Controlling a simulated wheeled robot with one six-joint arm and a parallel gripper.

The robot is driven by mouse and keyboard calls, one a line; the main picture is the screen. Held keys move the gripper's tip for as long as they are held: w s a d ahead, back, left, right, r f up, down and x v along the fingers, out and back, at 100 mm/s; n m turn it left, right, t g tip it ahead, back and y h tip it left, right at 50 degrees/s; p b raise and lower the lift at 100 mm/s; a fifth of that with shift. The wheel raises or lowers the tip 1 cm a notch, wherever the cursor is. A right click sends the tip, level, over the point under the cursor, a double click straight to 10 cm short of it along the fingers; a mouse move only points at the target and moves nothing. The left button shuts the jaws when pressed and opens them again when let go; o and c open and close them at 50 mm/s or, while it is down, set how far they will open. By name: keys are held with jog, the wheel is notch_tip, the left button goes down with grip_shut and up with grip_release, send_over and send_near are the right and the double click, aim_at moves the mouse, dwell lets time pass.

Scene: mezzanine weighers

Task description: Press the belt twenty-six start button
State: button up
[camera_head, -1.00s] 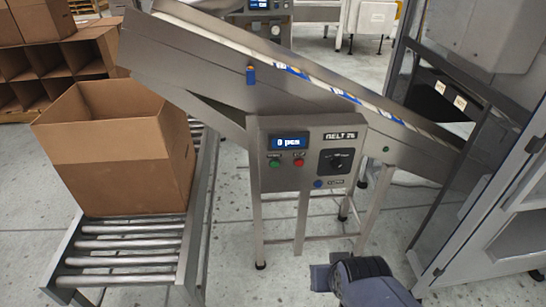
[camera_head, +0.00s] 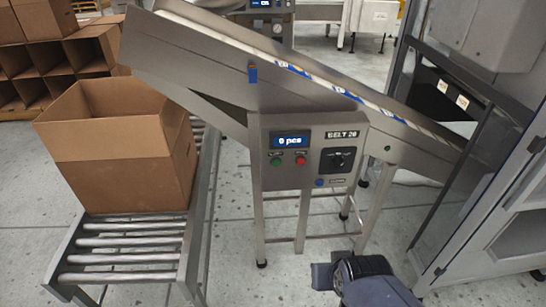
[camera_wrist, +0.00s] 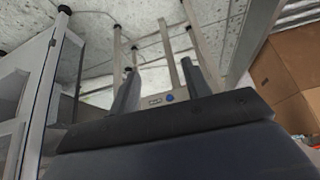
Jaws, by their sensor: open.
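The belt 26 control panel (camera_head: 310,185) faces me in the head view, on the front of the inclined conveyor. It bears a green button (camera_head: 276,161), a red button (camera_head: 300,160) to its right, a display (camera_head: 290,141) reading "0 pcs" and a dark rotary knob (camera_head: 338,160). The small labels above the buttons are too small to read. The green button is not visible there.
An open cardboard box (camera_head: 120,165) stands on a roller conveyor (camera_head: 125,257) at left. A grey framed cabinet (camera_head: 500,220) stands close on the right. The conveyor's legs reach the floor below the panel. Open floor lies between the roller conveyor and my arm.

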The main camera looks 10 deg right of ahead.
grip_shut()
dwell(1.4)
